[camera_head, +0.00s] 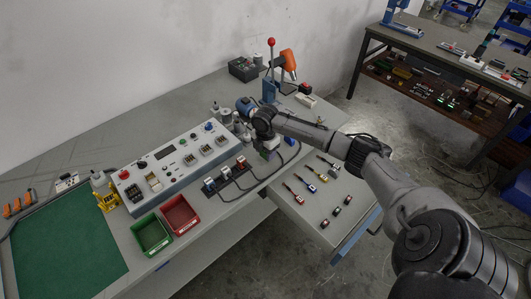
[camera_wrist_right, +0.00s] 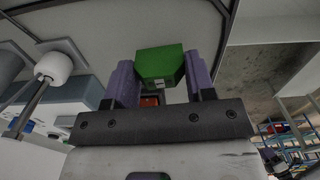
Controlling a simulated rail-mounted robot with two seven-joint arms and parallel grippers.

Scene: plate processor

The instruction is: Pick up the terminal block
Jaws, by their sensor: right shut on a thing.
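The terminal block is a green block (camera_wrist_right: 160,66) held between the two purple fingers of my right gripper in the right wrist view. In the head view my right gripper (camera_head: 267,153) is over the workbench, to the right of the control panel. It is shut on the block, which I cannot clearly make out there. A small reddish patch shows below the block in the wrist view. My left gripper is not in view.
A control panel (camera_head: 177,164) with switches lies left of my arm. A green bin (camera_head: 152,234) and a red bin (camera_head: 181,216) stand in front of it. An open drawer (camera_head: 318,222) holds several tools. The green mat (camera_head: 68,246) is clear.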

